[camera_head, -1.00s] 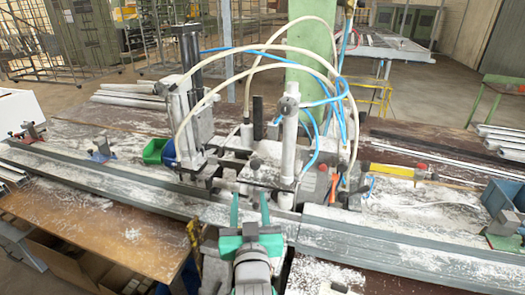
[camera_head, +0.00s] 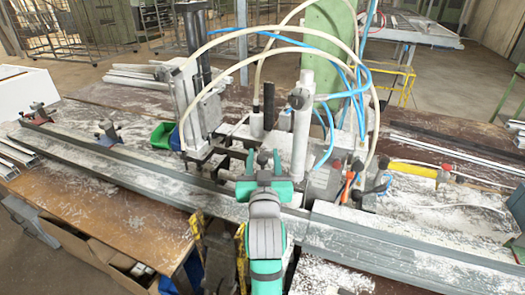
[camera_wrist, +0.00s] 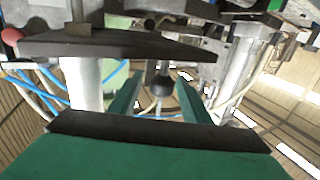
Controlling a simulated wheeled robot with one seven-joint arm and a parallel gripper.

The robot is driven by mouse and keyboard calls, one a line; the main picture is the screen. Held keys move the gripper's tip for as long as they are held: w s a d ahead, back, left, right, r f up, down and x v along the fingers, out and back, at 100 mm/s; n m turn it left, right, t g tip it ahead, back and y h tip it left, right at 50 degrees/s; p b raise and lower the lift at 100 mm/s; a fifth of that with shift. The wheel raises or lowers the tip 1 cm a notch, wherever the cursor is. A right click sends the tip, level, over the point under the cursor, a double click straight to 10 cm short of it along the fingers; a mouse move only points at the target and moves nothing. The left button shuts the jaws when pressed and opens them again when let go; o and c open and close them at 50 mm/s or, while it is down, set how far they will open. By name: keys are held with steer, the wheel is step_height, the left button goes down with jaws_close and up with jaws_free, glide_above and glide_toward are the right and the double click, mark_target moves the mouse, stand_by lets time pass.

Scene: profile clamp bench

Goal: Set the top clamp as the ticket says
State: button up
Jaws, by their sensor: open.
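My gripper (camera_head: 264,180) is at the middle of the bench, in front of the white clamp post (camera_head: 301,125). Its two green fingers are apart in the wrist view (camera_wrist: 160,98). A dark round knob (camera_wrist: 162,82) on a thin stem shows between the fingers there, with no finger visibly touching it. I cannot tell its depth or whether it belongs to the top clamp. A dark fitting (camera_head: 297,98) sits high on the post. I cannot make out a readable ticket.
Long grey profiles (camera_head: 140,177) run along the bench front. Looped cream hoses and a blue hose (camera_head: 366,78) hang around the post. Dark-knobbed levers (camera_head: 375,188) stand close on the right. A green bin (camera_head: 161,136) is left. A dark plate (camera_wrist: 110,47) crosses the wrist view.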

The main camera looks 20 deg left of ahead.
mark_target(262, 150)
steer(key=shift+x, duration=1.75)
steer(key=shift+a, duration=0.15)
